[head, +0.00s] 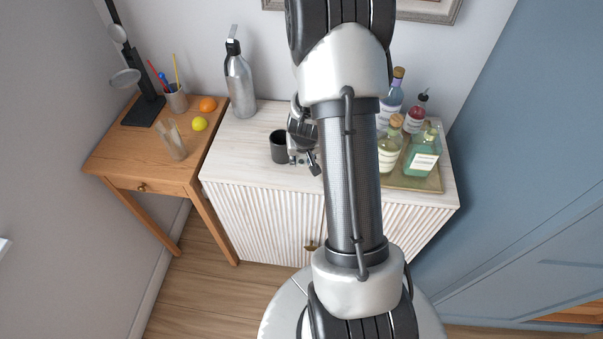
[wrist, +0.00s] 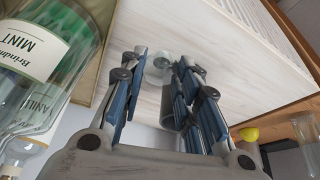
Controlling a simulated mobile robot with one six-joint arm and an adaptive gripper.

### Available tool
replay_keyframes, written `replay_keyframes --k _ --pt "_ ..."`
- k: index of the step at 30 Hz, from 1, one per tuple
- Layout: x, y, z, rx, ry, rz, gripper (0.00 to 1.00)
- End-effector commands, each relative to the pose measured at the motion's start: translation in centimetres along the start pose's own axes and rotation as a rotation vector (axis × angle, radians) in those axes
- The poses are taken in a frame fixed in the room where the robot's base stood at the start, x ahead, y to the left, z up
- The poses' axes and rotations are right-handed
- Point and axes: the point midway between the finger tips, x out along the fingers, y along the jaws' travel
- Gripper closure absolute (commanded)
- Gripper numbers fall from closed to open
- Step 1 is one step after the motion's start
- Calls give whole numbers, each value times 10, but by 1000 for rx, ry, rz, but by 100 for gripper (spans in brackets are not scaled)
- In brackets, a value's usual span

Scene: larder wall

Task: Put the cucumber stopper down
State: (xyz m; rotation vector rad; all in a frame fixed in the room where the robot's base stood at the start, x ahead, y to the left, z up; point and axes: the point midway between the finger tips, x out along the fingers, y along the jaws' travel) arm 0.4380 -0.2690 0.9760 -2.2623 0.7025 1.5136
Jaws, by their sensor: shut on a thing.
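My gripper (head: 306,162) is over the pale wooden top of the white cabinet (head: 240,150), just right of a dark cup. In the wrist view my gripper (wrist: 158,72) is shut on a small, clear, rounded piece, which I take to be the cucumber stopper (wrist: 158,66). The fingers hide part of it. In the head view I cannot make the stopper out clearly. I cannot tell whether it touches the cabinet top.
The dark cup (head: 279,147) stands close left of my gripper. A tray (head: 412,183) with several bottles is to the right. A metal bottle (head: 239,80) stands at the back left. A wooden table (head: 130,145) holds fruit and a glass (head: 172,140). The cabinet's front left is clear.

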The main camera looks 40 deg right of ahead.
Motion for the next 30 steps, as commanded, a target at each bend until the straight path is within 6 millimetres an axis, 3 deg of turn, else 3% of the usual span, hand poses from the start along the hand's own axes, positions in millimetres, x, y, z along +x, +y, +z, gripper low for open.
replay_keyframes --k 13,26,27,30 --pt "42 0 17 1 1 0 81" --pt "45 0 18 1 1 0 81" --pt "44 0 18 1 1 0 68" --pt "44 0 18 1 1 0 62"
